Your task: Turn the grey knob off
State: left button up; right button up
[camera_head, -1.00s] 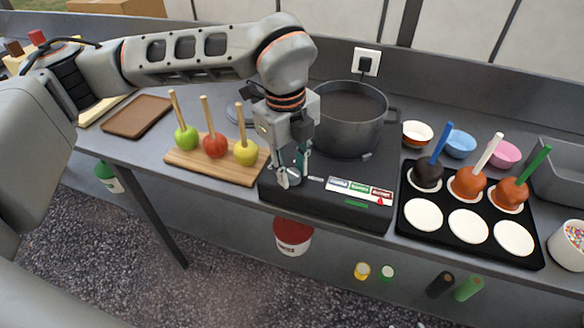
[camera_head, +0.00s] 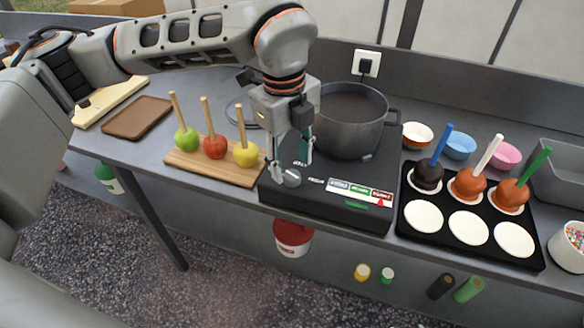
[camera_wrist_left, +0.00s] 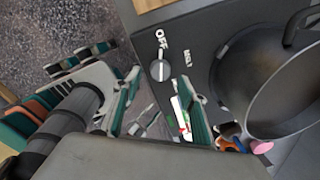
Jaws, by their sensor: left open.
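The grey knob (camera_head: 291,179) is on the left front of the black hotplate's top. In the left wrist view the knob (camera_wrist_left: 160,70) shows clearly, with an OFF label above it and a MELT label to its right. Its raised bar seems to lie towards OFF, but the exact angle is hard to tell. My left gripper (camera_head: 290,171) is open, with its fingers spread around or just above the knob. In the wrist view the open fingers (camera_wrist_left: 158,105) are apart and the knob shows beyond them, not gripped. My right gripper is not in view.
A dark pot (camera_head: 345,125) stands on the black hotplate (camera_head: 340,200), right of my gripper. A board (camera_head: 212,168) with apples on sticks is to the left. A black tray (camera_head: 440,236) with coated apples is to the right. A brown tray (camera_head: 137,117) lies farther left.

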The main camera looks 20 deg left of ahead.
aim_at(289, 178)
pick_arm(q)
notch_tip(289, 178, up, 9)
jog(key=shift+s+a, duration=0.2)
jog(key=shift+s, duration=0.1)
dwell(0.4)
